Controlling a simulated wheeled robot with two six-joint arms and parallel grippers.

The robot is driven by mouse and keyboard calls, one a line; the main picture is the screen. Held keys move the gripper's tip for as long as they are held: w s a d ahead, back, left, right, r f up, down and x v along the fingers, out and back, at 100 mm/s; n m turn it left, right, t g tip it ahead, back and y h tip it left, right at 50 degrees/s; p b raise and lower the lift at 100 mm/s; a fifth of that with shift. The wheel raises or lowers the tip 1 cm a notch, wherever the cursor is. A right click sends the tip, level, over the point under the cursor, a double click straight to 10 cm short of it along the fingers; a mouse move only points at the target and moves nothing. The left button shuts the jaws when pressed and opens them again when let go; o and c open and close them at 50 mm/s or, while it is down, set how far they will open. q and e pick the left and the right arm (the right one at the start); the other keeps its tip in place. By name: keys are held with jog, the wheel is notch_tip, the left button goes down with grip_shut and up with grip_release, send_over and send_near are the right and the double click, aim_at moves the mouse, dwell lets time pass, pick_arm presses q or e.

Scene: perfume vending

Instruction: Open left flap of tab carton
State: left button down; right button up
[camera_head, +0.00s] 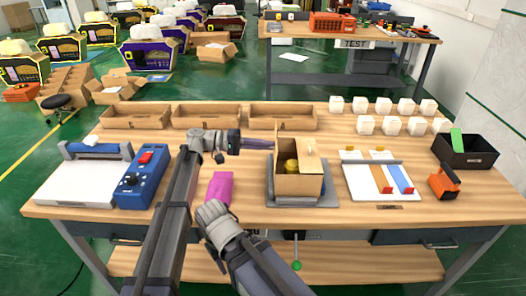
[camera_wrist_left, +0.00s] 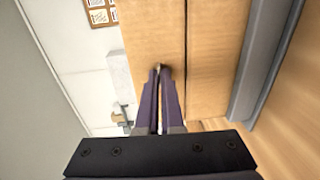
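The tab carton (camera_head: 298,186) is an open brown cardboard box on a grey plate. A narrow upright panel, probably its left flap (camera_head: 277,146), stands at its left side. A yellow item (camera_head: 291,166) shows inside. My left gripper (camera_head: 271,144) reaches in from the left, with its tips at or touching that panel. In the left wrist view its two dark purple fingers (camera_wrist_left: 159,72) lie close together, a thin slit between them, in front of the cardboard (camera_wrist_left: 155,32). I see nothing clearly held.
Three shallow cardboard trays (camera_head: 207,116) stand behind. Small white boxes (camera_head: 390,125) are at back right. A white board with coloured strips (camera_head: 359,182) lies right of the carton, then an orange tool (camera_head: 443,183) and a black bin (camera_head: 474,157). A blue control box (camera_head: 143,181) stands left.

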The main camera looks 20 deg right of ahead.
pick_arm(q)
jog(key=shift+a+f+h+b, duration=0.15)
jog(key=shift+f+h+b, duration=0.35)
jog(key=shift+b, duration=0.7)
jog(key=shift+w+a+r+g+h+b, duration=0.1)
jog(key=shift+r+g+h+b, duration=0.15)
jog(key=shift+b, duration=0.2)
jog(key=c, duration=1)
grip_release()
jog(key=shift+c, duration=0.2)
jog(key=v, duration=0.7)
jog(key=shift+a+b, duration=0.3)
jog(key=shift+a, duration=0.05)
